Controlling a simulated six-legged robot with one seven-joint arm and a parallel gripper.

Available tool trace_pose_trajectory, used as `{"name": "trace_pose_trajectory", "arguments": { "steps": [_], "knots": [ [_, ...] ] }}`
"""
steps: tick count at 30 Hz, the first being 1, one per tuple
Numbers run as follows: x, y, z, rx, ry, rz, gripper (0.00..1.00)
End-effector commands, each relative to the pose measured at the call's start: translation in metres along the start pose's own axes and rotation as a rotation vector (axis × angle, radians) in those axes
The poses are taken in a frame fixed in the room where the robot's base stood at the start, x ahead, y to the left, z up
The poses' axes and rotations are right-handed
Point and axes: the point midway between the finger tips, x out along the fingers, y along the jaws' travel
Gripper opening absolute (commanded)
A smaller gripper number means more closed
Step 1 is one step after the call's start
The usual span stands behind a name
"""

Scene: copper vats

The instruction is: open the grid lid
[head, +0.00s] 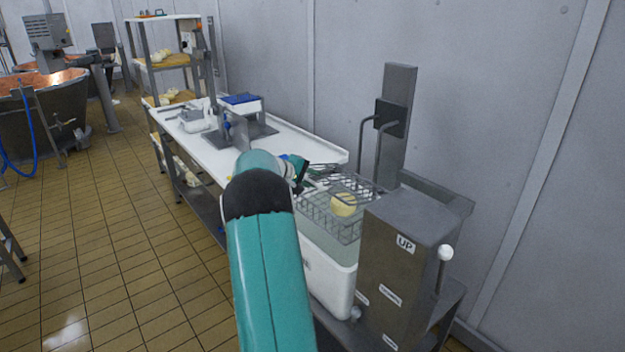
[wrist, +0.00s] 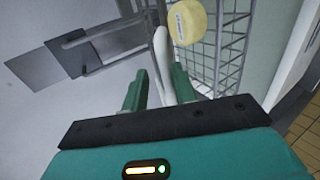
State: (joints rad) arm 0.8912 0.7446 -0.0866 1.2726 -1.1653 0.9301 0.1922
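The wire grid basket (head: 318,219) hangs over a white tub, with a round yellow cheese (head: 343,205) inside it. I cannot clearly separate its lid from the basket's other wires. My gripper (head: 300,186) is at the left edge of the basket, partly hidden by my arm. In the wrist view my gripper (wrist: 160,84) is open, its two teal fingers apart. A pale curved bar (wrist: 161,48) shows between the fingertips; I cannot tell whether it touches them. The grid (wrist: 232,45) and the cheese (wrist: 187,21) lie just beyond the fingers, to the right.
A grey metal box marked UP (head: 405,255) with a white-knobbed lever stands right of the white tub (head: 330,275). A grey post (head: 397,120) with bent rods rises behind the basket. A long white table (head: 280,140) holds equipment at the back left. Tiled floor is free at left.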

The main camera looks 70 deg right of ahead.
Motion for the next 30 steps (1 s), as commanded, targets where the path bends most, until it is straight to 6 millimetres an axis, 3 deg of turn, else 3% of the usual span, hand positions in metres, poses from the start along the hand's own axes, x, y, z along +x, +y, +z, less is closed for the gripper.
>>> {"name": "trace_pose_trajectory", "arguments": {
  "steps": [30],
  "knots": [
    [-0.064, -0.001, 0.001, 0.001, 0.000, 0.000, 0.27]
  ]
}}
